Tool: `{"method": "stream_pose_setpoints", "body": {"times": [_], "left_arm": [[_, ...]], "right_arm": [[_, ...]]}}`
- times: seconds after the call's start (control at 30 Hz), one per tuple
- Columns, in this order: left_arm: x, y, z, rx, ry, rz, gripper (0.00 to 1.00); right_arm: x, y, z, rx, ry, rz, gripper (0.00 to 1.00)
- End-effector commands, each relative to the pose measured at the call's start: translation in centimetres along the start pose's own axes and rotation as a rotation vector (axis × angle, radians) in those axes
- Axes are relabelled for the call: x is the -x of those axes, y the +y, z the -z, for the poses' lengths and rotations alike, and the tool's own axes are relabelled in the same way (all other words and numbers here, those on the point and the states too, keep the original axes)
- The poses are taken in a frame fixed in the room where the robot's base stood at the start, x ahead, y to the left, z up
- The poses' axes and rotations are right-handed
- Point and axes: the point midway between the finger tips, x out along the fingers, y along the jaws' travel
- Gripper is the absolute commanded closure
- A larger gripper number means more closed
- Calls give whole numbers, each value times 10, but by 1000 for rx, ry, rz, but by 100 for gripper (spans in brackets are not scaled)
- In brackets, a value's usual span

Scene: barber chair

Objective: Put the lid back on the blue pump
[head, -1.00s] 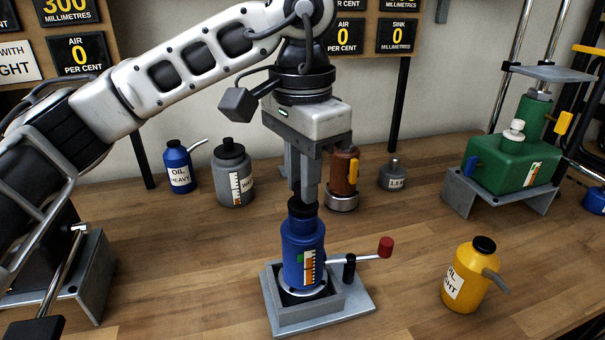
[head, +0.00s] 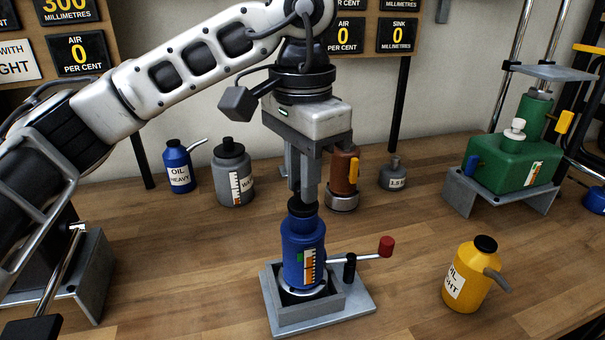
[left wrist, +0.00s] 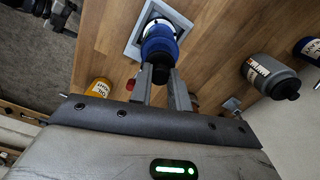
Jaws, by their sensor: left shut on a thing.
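The blue pump (head: 303,250) stands upright in the middle of the head view, with a level scale on its side. Its black lid (head: 303,209) is at the top of the pump, and I see no clear gap between them. My left gripper (head: 306,196) points down from above and is shut on the lid. In the left wrist view, the lid (left wrist: 160,74) sits between the two fingers, with the blue pump (left wrist: 158,44) directly beyond it. The fingers hide part of the lid. My right gripper is not in view.
The pump sits in a grey base (head: 322,318) with a red-knobbed lever (head: 386,247) at its right. A yellow oil can (head: 468,277) stands at right. Behind are a blue oil can (head: 179,168), grey bottle (head: 233,175), brown cylinder (head: 343,173) and green pump (head: 508,164).

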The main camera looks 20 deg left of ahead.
Motion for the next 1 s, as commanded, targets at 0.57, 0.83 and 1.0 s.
{"method": "stream_pose_setpoints", "body": {"times": [0.57,0.83,1.0], "left_arm": [[-1,0,0,0,0,0,100],[-1,0,0,0,0,0,100],[-1,0,0,0,0,0,74]], "right_arm": [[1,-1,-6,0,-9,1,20],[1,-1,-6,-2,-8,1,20],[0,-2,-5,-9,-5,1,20]]}}
